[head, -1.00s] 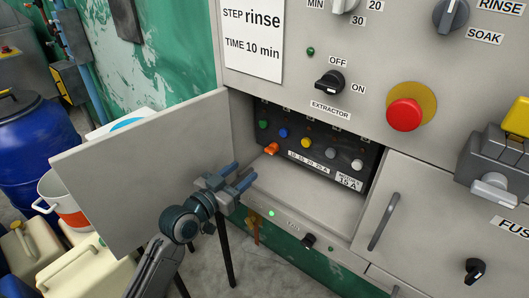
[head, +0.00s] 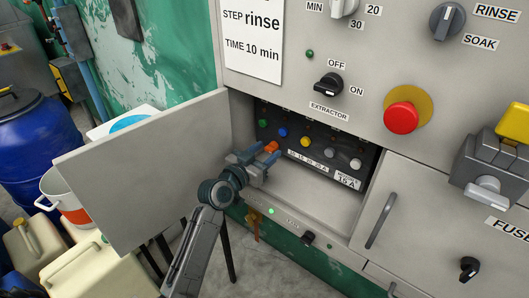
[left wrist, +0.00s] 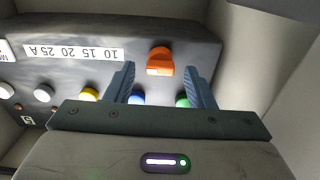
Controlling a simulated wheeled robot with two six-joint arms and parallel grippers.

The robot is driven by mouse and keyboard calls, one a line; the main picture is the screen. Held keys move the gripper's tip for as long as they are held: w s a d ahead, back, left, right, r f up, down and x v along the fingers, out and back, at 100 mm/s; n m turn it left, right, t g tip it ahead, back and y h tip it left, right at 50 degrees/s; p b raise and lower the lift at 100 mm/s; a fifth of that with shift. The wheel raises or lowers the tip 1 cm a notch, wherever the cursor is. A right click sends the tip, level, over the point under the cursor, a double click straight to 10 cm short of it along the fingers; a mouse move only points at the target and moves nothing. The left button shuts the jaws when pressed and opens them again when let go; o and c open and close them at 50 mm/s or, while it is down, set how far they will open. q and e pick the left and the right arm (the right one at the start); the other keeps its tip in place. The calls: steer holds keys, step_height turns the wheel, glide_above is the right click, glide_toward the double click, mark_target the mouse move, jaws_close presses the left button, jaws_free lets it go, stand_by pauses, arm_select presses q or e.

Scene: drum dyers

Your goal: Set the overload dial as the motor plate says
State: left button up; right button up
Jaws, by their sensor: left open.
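The orange overload dial (head: 271,147) sits at the left of a dark panel inside the open compartment. A white strip reading 10 15 20 25 A (head: 307,160) lies to its right. The motor plate (head: 347,180) at the panel's right reads 15 A. My left gripper (head: 258,156) is open just in front of the dial. In the left wrist view the dial (left wrist: 159,60) stands between and slightly beyond the open fingertips, with gaps on both sides; the strip (left wrist: 75,52) appears upside down. The dial's setting is too small to read. My right gripper is not in view.
The open compartment door (head: 145,170) stands left of my left arm. Several coloured buttons, including a yellow one (head: 305,142), line the panel above the strip. The compartment's side walls and floor lie close around the gripper. A red stop button (head: 401,118) is above right.

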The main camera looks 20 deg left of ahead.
arm_select(q)
steer(key=c, duration=1)
steer(key=shift+n, duration=0.3)
steer(key=shift+n+p, duration=0.5)
steer(key=shift+n, duration=0.4)
steer(key=shift+a+n+p, duration=0.1)
steer(key=shift+n+p, duration=0.2)
steer(key=shift+n, duration=0.5)
steer(key=shift+n+p, duration=0.75)
steer(key=shift+n, duration=1.25)
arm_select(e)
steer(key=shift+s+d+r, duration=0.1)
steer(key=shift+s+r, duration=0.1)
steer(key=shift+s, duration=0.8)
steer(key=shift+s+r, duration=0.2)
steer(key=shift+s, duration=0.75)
arm_select(q)
steer(key=shift+f, duration=0.1)
